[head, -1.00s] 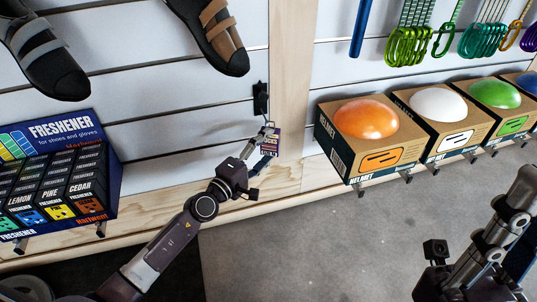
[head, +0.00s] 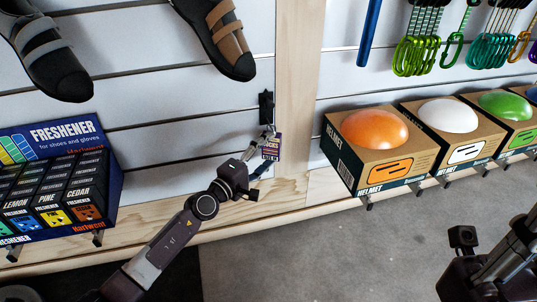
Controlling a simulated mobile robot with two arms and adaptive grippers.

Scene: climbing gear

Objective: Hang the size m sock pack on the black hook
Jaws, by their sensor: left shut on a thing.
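The hook is fixed to the white slatted wall, left of the wooden post. The pack's top edge is near the lower end of the hook; I cannot tell whether they touch. My right arm is at the lower right, and its gripper's fingers are not in view.
Helmet boxes (head: 380,150) sit on brackets right of the wooden post (head: 297,90). Carabiners (head: 415,55) hang at the upper right. The grey floor below is clear.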

